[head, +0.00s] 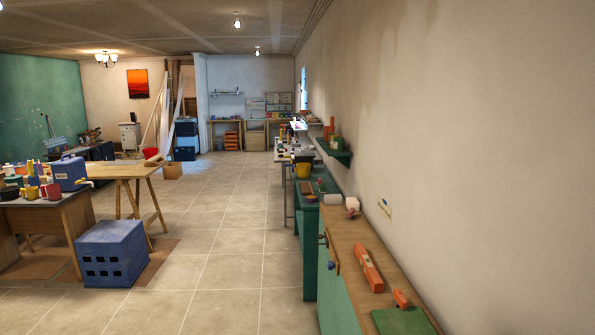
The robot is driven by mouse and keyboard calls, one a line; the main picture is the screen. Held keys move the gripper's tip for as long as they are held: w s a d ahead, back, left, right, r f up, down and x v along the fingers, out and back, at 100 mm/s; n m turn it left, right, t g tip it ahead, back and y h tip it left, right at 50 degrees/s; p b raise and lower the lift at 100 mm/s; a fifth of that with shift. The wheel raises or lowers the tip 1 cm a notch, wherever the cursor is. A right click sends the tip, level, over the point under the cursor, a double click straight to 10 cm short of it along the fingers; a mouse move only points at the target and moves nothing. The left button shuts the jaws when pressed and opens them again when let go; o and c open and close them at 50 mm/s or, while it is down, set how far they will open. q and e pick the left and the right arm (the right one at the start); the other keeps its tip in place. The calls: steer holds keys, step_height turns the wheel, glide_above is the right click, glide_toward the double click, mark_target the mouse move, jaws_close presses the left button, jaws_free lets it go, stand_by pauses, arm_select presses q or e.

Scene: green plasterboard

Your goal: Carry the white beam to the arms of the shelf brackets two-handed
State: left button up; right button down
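Neither of my grippers is in the head view. I cannot single out the white beam for sure. Pale long boards (163,115) lean upright by the opening in the far wall, but they are too small to tell if one is the beam. A small rail or shelf (225,93) is fixed on the far wall; I cannot make out bracket arms under it. A green shelf (336,152) with small items sticks out from the right wall.
A wooden-topped green cabinet (352,240) runs along the right wall, with an orange level (368,268) on it. A blue crate (112,253) stands on the floor at left before a cluttered desk (45,210) and a trestle table (125,170). The tiled floor (235,240) between is clear.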

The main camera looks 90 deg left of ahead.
steer(key=c, duration=1.1)
jaws_free()
steer(key=o, duration=0.5)
steer(key=shift+s, duration=0.15)
steer(key=shift+c, duration=0.2)
